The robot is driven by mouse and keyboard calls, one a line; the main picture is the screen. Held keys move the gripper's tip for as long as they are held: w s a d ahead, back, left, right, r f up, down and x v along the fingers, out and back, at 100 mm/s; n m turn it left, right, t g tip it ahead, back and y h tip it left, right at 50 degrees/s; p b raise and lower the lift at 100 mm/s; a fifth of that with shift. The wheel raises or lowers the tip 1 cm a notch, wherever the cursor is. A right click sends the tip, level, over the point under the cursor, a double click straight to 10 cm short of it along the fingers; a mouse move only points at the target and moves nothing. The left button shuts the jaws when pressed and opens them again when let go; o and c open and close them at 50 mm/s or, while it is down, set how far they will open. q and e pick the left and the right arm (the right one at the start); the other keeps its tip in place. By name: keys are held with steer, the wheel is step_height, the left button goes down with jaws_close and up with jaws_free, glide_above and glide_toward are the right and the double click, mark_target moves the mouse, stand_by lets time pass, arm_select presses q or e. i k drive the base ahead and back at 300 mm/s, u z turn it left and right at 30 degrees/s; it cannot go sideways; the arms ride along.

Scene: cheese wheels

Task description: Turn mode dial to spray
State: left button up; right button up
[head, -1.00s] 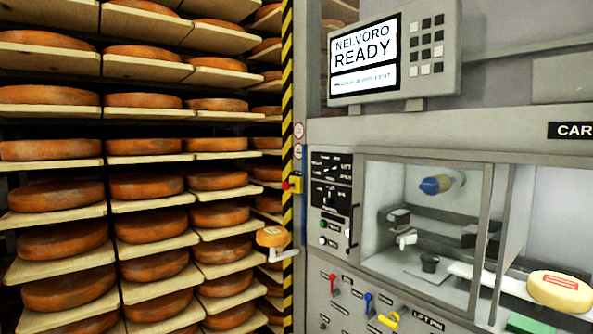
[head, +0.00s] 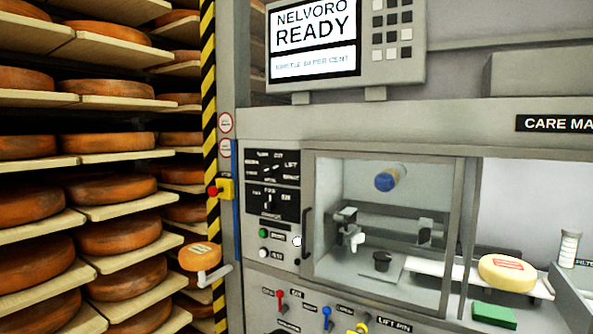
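The black control panel is on the grey machine's front, left of the glazed chamber, in the head view. Its upper part holds a dial (head: 268,169) with several small white labels around it. A second dial (head: 268,203) sits below it with fewer labels. The labels are too small to read surely, so I cannot tell which is the mode dial or which setting either pointer marks. Neither of my grippers shows in the head view, and nothing touches the dials.
A screen (head: 314,40) reads "NELVORO READY". Below the dials are a green button (head: 263,233), a white button (head: 263,252) and a vertical handle (head: 307,235). A red stop button (head: 212,191) juts out left. Cheese shelves (head: 110,157) fill the left. A pale cheese wheel (head: 507,272) lies right.

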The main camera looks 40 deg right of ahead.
mark_target(268, 169)
steer(key=z, duration=0.95)
steer(key=i, duration=0.85)
steer(key=z, duration=0.9)
